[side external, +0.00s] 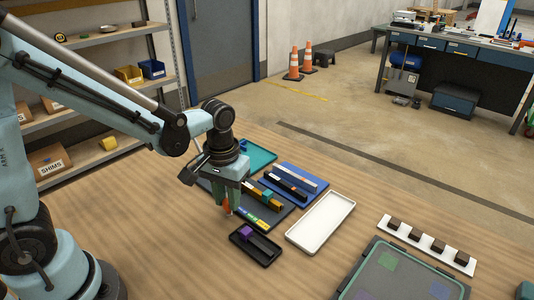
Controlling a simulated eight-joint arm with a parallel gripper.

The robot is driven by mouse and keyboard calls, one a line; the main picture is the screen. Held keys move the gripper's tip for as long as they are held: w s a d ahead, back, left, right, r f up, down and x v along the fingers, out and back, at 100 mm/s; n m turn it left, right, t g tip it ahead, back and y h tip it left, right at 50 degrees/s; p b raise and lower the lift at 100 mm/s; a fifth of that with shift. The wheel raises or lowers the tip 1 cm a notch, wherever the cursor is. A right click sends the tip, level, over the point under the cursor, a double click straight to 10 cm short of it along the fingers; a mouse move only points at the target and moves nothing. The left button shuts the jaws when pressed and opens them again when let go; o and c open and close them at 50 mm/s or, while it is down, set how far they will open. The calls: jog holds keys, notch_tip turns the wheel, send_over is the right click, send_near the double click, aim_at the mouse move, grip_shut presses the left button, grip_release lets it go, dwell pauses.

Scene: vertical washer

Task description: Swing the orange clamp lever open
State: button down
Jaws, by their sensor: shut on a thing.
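My gripper (229,207) points down over the dark grey fixture plate on the wooden table. An orange piece, which looks like the clamp lever (226,205), shows at the fingertips. The gripper is shut on it. The fingers and wrist hide most of the lever and its pivot, so its angle cannot be told. The dark plate (281,215) carries a yellow-brown bar (262,197) with a teal block, and a row of small coloured pieces (251,217) beside my gripper.
A small black tray (268,262) with a purple block (245,232) lies just in front. A blue tray (311,198), a teal tray (262,156) and an empty white tray (320,222) are close by. A lidded case (397,277) stands front right. Bare table lies at left front.

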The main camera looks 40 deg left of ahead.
jog(key=m, duration=0.1)
jog(key=s+a+m, duration=0.1)
jog(key=m, duration=0.1)
jog(key=shift+a, duration=0.15)
jog(key=m, duration=0.1)
jog(key=a+m, duration=0.1)
jog(key=shift+s+a+m, duration=0.15)
jog(key=shift+s+m, duration=0.2)
jog(key=shift+m, duration=0.05)
jog(key=a+m, duration=0.1)
jog(key=m, duration=0.1)
jog(key=shift+s+a+m, duration=0.15)
jog(key=shift+m, duration=0.25)
jog(key=a+m, duration=0.1)
jog(key=m, duration=0.1)
jog(key=shift+a+m, duration=0.2)
jog(key=shift+m, duration=0.1)
jog(key=a+m, duration=0.1)
jog(key=m, duration=0.1)
jog(key=w+a+m, duration=0.1)
jog(key=m, duration=0.1)
jog(key=shift+m, duration=0.3)
jog(key=shift+w+a+m, duration=0.25)
jog(key=shift+a+m, duration=0.1)
jog(key=shift+m, duration=0.5)
jog(key=shift+w+a+m, duration=0.25)
jog(key=shift+a+m, duration=0.1)
jog(key=shift+m, duration=0.5)
